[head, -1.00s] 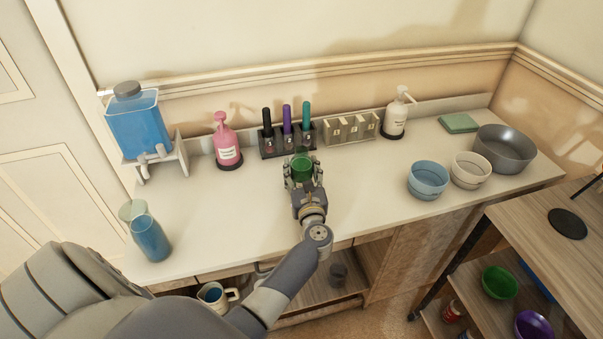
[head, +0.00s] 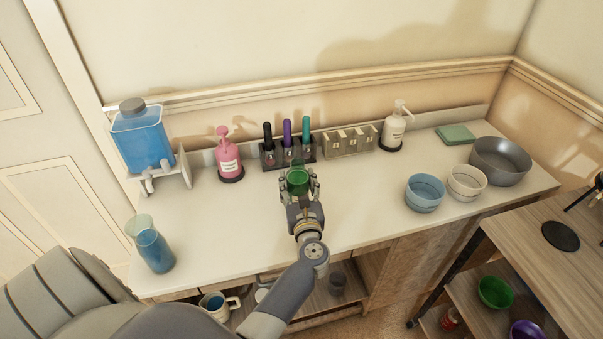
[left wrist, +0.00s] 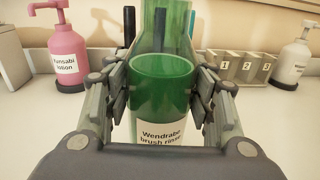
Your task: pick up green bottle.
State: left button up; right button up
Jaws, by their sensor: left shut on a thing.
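The green bottle (head: 298,181) is see-through green glass. It stands upright over the middle of the white counter, in front of the marker rack. My left gripper (head: 299,188) is shut around it, with a finger on each side. In the left wrist view the bottle (left wrist: 162,95) fills the space between the fingers, and its label reads "Wendrabe brush rinse". Its base is hidden, so I cannot tell whether it touches the counter. My right gripper is not in view.
Behind the bottle are the marker rack (head: 289,159) and a numbered holder (head: 350,142). A pink pump bottle (head: 228,158) stands to the left. A blue bowl (head: 424,194) and a white bowl (head: 467,184) stand to the right. The counter beside the gripper is clear.

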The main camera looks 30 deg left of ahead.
pick_arm(q)
jog(key=s+d+r, duration=0.1)
jog(key=s+d, duration=0.2)
jog(key=s, duration=0.9)
jog(key=shift+d+r+p, duration=0.3)
jog(key=shift+d, duration=0.05)
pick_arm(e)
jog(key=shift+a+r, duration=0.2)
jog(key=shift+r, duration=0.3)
